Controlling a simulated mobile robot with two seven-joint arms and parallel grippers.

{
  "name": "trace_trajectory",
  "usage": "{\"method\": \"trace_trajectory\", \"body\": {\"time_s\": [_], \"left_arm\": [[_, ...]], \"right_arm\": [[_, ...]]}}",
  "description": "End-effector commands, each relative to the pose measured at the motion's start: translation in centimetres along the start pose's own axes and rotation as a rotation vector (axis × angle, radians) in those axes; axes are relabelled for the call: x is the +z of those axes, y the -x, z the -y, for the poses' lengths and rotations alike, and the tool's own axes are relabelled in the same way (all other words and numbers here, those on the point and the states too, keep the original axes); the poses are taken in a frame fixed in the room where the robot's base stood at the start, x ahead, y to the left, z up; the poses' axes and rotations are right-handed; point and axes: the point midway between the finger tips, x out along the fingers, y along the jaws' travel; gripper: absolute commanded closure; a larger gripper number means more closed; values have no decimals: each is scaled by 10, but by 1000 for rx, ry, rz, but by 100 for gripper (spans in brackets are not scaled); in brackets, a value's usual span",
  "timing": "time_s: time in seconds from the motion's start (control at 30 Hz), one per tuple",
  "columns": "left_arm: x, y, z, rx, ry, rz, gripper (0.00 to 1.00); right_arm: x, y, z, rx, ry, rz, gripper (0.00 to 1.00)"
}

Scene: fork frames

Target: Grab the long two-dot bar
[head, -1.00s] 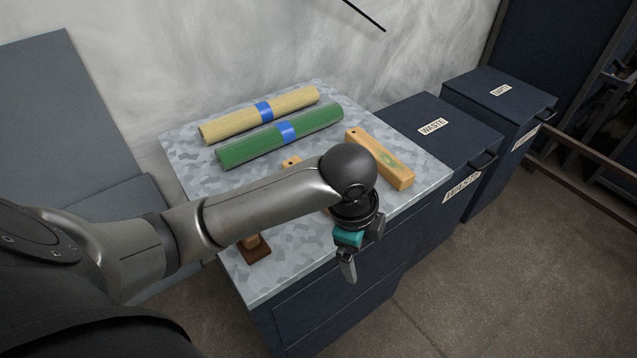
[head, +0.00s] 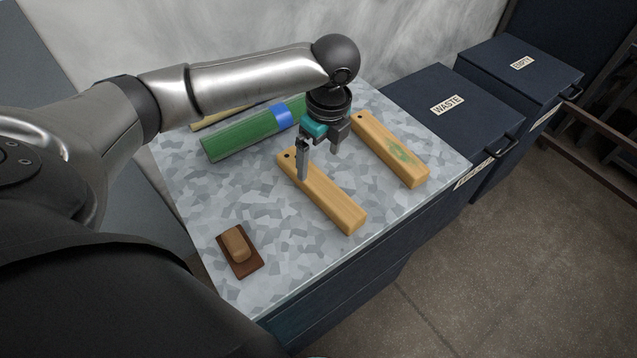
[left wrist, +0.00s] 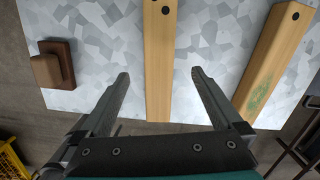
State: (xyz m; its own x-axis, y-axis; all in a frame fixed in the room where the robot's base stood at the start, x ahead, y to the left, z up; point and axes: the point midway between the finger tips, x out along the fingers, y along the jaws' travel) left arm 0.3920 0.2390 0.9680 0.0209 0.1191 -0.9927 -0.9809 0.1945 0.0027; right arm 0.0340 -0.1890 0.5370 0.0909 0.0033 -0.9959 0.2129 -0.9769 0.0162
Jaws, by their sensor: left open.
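A long plain wooden bar (head: 335,205) lies on the patterned table, with a dark dot at its far end. A second wooden bar (head: 395,152) with a green stain lies to its right, also with a dark dot at its far end. My left gripper (head: 319,166) is open and empty above the plain bar. In the left wrist view the plain bar (left wrist: 159,60) runs between the open fingers (left wrist: 160,74), and the stained bar (left wrist: 272,70) is to the right. My right gripper is not in view.
A brown block on a dark base (head: 238,248) stands at the front left. A bin marked WASTE (head: 430,85) is to the right.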

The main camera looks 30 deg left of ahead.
Motion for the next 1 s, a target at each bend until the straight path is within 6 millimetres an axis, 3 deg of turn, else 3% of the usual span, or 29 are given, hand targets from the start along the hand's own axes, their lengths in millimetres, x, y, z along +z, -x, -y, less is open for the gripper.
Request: {"method": "trace_trajectory", "body": {"time_s": [0.1,0.43,0.7,0.93,1.0], "left_arm": [[-1,-21,0,1,0,-1,0],[-4,-41,-1,-1,-1,-1,0],[-11,-80,-4,-1,0,0,0],[-10,-82,-3,-3,-2,0,0],[-10,-82,-3,-3,-1,0,6]], "right_arm": [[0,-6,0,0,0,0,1],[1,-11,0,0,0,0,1],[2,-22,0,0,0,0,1],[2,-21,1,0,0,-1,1],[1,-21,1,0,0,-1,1]]}}
